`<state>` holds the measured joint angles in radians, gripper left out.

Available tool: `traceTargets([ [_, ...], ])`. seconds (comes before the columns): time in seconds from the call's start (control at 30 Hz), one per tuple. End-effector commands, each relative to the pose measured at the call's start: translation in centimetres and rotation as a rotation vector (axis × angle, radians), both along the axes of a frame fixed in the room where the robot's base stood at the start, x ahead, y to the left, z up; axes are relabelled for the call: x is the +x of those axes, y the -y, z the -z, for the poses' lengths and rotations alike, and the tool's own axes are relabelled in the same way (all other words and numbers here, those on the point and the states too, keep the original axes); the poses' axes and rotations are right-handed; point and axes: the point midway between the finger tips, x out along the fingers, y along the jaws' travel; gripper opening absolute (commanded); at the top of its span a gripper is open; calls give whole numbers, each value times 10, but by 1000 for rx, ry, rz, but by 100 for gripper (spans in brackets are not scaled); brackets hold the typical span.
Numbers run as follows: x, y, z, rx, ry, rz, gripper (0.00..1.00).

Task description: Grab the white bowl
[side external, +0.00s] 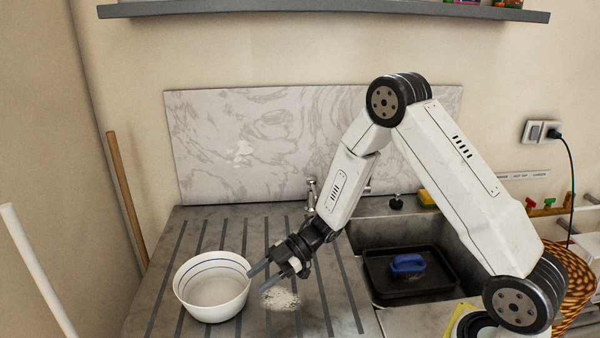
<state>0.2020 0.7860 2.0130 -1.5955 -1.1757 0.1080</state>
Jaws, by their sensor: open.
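The white bowl (212,308) stands upright on the ribbed metal drainboard (180,240) at the lower left. It has blue lines around its inside, and I see nothing in it. My gripper (254,284) is just to the right of the bowl, pointing down and left. Its fingers are apart and hold nothing. One fingertip is close to the bowl's right rim, but I cannot tell whether it touches.
A sink (446,236) right of the drainboard holds a dark tray (385,290) with a blue-handled item (407,263). A faucet (311,190) stands behind. A wooden stick (125,195) leans at the left. A shelf (320,10) hangs above. A whitish patch (280,299) lies below my gripper.

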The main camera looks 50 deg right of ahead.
Motion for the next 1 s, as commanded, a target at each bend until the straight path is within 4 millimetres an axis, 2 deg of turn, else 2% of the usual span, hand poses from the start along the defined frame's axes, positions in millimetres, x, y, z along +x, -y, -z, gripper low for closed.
traceTargets([
  [0.3,7,-20,9,-1,-1,-1,45],
  [0.63,10,-27,12,-2,0,1,45],
  [1.0,22,-61,27,-2,0,-1,45],
])
